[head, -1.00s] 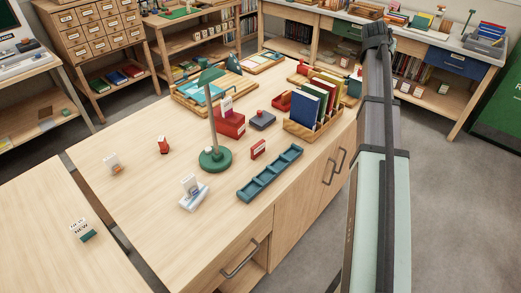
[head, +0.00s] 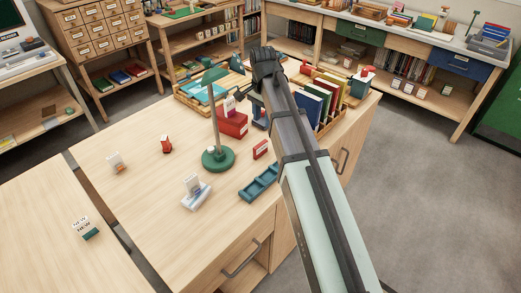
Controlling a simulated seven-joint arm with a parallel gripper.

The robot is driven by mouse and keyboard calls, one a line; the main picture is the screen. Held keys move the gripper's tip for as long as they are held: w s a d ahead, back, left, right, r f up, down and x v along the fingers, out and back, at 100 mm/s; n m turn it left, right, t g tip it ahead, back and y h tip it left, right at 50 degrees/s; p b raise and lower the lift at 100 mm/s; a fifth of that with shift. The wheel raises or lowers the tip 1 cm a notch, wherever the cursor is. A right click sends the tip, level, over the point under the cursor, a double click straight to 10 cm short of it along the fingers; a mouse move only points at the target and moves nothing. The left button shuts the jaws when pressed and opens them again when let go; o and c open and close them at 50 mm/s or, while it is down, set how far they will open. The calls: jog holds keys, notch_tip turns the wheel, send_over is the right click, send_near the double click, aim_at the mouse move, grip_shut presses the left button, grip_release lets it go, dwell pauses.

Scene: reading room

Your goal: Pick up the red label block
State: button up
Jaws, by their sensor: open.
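A small red block with a pale label (head: 260,149) stands on the wooden cabinet top, between the green lamp base and the teal tray. A second small red piece with a white patch (head: 166,144) stands farther left; its exact form is too small to tell. My gripper (head: 258,101) is open above the back middle of the cabinet top, behind the labelled red block and apart from it. Its fingers are small and dark, and nothing shows held in them. My arm hides part of the teal tray (head: 254,188).
The green lamp (head: 218,158) stands close left of the labelled block. A red box (head: 231,125) is behind it. A wooden rack of books (head: 327,125) is right of my arm. A card holder (head: 197,196) stands in front.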

aim_at(261, 144)
jog(key=f, duration=0.8)
jog(key=shift+s+a+f, duration=0.15)
jog(key=shift+s+f, duration=0.05)
jog(key=shift+f, duration=0.15)
jog(key=shift+s+a+f, duration=0.1)
jog(key=shift+a+f, duration=0.05)
jog(key=shift+f, duration=1.15)
jog(key=shift+s+a+f, duration=0.1)
jog(key=shift+f, duration=1.2)
grip_shut()
